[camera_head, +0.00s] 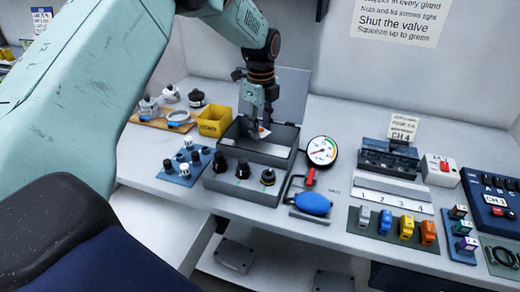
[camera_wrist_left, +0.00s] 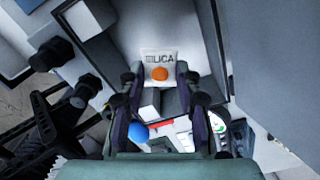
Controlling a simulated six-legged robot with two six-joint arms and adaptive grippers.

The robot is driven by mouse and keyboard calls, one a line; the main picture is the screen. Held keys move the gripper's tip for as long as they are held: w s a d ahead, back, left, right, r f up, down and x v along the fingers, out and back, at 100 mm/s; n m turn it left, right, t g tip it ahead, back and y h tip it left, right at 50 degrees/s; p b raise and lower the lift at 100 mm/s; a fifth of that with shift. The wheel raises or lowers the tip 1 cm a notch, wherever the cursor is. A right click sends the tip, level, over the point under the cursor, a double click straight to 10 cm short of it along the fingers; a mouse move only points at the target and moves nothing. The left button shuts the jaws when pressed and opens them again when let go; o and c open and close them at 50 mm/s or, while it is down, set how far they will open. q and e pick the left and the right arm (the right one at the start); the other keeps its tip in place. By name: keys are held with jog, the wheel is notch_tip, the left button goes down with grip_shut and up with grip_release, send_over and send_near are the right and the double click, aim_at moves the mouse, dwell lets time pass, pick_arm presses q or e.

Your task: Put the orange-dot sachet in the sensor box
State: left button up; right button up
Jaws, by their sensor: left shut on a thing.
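The white sachet with the orange dot (camera_wrist_left: 158,60) is held between the fingertips of my left gripper (camera_wrist_left: 159,80) in the left wrist view. Only a small corner of the sachet (camera_head: 263,131) shows in the head view. The grey sensor box (camera_head: 222,187) stands on the bench with its lid (camera_head: 292,92) raised at the back and black glands on its front. My left gripper (camera_head: 256,128) points down over the box's back left part, shut on the sachet. I cannot tell how far the sachet is below the rim. My right gripper is not in view.
A yellow bin (camera_head: 214,121) stands close left of the box, and a blue block with knobs (camera_head: 185,168) is at its front left. A gauge (camera_head: 321,151) and a blue bulb (camera_head: 313,203) are on the right. Coloured glands (camera_head: 406,227) stand farther right.

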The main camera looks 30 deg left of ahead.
aim_at(263, 133)
pick_arm(q)
jog(key=f, duration=0.2)
jog(key=d, duration=0.1)
jog(key=shift+s+f, duration=0.3)
jog(key=shift+f, duration=0.1)
jog(key=f, duration=0.3)
jog(key=a+f+b, duration=0.1)
jog(key=shift+w+f, duration=0.3)
jog(key=shift+f, duration=0.1)
jog(key=shift+s+d, duration=0.1)
jog(key=shift+d, duration=0.05)
jog(key=shift+d+r, duration=0.15)
jog(key=shift+f, duration=0.2)
jog(key=o, duration=0.5)
jog(key=shift+a+f, duration=0.2)
jog(key=shift+a, duration=0.15)
jog(key=o, duration=0.3)
jog(key=shift+d+r, duration=0.25)
jog(key=shift+d, duration=0.05)
jog(key=shift+a+f, duration=0.1)
jog(key=shift+a, duration=0.1)
notch_tip(263, 133, up, 11)
jog(key=shift+r+p, duration=0.1)
jog(key=shift+p, duration=0.8)
jog(key=shift+d+r, duration=0.1)
jog(key=shift+r, duration=0.45)
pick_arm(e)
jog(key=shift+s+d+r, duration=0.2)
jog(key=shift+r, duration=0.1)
